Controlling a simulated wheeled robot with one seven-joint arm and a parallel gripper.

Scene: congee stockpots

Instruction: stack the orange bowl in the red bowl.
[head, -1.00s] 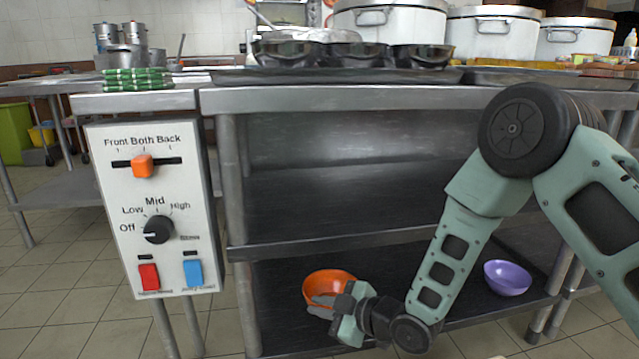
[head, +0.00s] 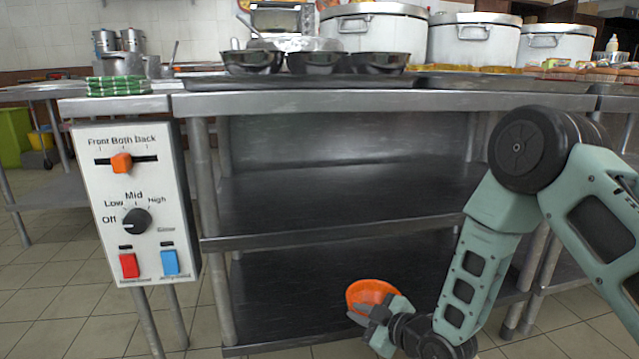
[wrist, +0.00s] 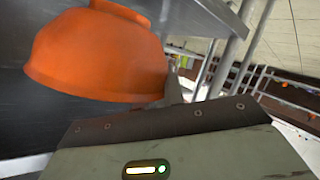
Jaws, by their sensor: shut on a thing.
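The orange bowl (head: 372,291) is at the bottom shelf's height, in front of the dark shelf, in the head view. My gripper (head: 372,310) is shut on its near rim. In the wrist view the bowl (wrist: 95,55) fills the upper left, its rounded outside showing and its rim towards the lower side. The gripper's fingers (wrist: 174,92) are at the bowl's right edge, mostly hidden by my wrist housing. I cannot tell whether the bowl clears the shelf. No red bowl shows in either view.
A steel table (head: 400,101) carries dark bowls (head: 318,62) and large pots (head: 372,40). Its middle shelf (head: 330,205) is empty. A control panel (head: 135,200) stands at the left. Table legs (head: 208,220) flank the lower shelf (head: 290,300), whose left part is clear.

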